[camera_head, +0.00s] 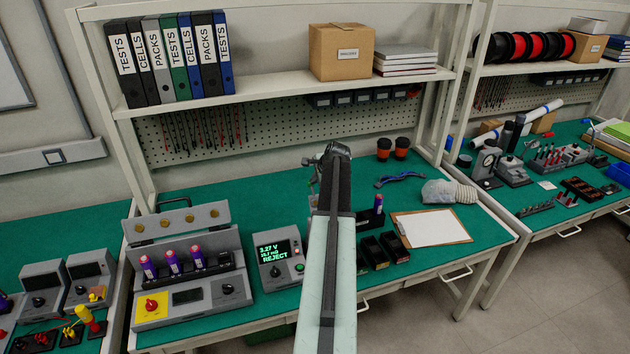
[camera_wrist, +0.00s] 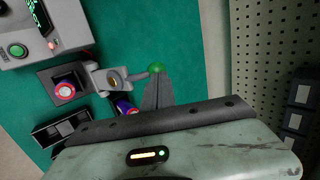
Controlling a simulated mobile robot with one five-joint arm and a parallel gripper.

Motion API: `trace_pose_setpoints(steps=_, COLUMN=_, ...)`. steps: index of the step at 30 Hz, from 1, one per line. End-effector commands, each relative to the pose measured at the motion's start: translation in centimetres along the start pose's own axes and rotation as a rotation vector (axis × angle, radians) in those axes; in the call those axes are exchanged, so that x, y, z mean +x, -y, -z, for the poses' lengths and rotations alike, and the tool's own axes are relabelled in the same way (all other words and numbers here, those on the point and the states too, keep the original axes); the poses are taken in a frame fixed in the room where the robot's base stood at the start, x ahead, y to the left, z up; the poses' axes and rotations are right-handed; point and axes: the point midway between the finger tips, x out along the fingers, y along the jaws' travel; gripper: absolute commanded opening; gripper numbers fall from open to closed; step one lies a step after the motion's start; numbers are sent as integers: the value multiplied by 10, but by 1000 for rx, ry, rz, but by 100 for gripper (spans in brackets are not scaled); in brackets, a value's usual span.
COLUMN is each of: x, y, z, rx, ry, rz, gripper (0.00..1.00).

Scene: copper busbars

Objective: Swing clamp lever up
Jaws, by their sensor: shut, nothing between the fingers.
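In the wrist view, the clamp lever's green ball knob (camera_wrist: 156,68) sits right at the tips of my gripper (camera_wrist: 157,80). The lever runs left from it to a grey clamp part (camera_wrist: 112,79) with a round copper-coloured face. My gripper's fingers are together and empty. I cannot tell whether they touch the knob. A purple-wrapped cell (camera_wrist: 65,90) stands in a square grey holder left of the clamp. In the head view, my gripper (camera_head: 325,158) is above the bench, and my arm hides most of the clamp.
A tester (camera_head: 279,264) reading REJECT stands left of my arm; it also shows in the wrist view (camera_wrist: 40,25). A purple cell (camera_head: 378,201) and black bins (camera_head: 383,250) are on the right, by a clipboard (camera_head: 431,227). A cell rack (camera_head: 190,270) is further left.

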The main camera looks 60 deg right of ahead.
Motion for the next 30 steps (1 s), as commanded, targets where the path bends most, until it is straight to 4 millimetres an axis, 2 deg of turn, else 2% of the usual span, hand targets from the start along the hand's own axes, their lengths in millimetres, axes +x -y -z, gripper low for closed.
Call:
trace_pose_setpoints(steps=4, x=-1, y=2, z=-6, rx=-4, ry=6, rz=-1, gripper=0)
trace_pose_setpoints(steps=8, x=-13, y=5, z=-8, rx=-5, ry=6, rz=0, gripper=0)
trace_pose_setpoints(steps=14, x=-53, y=14, z=-11, rx=-4, ry=5, rz=1, gripper=0)
trace_pose_setpoints(steps=18, x=-92, y=16, z=-10, rx=-2, ry=4, rz=1, gripper=0)
trace_pose_setpoints(steps=22, x=-123, y=17, z=-9, rx=-3, ry=3, rz=0, gripper=0)
trace_pose_setpoints(steps=25, x=-135, y=16, z=-8, rx=-3, ry=3, rz=0, gripper=0)
trace_pose_setpoints(steps=30, x=-137, y=14, z=-7, rx=-4, ry=4, rz=1, gripper=0)
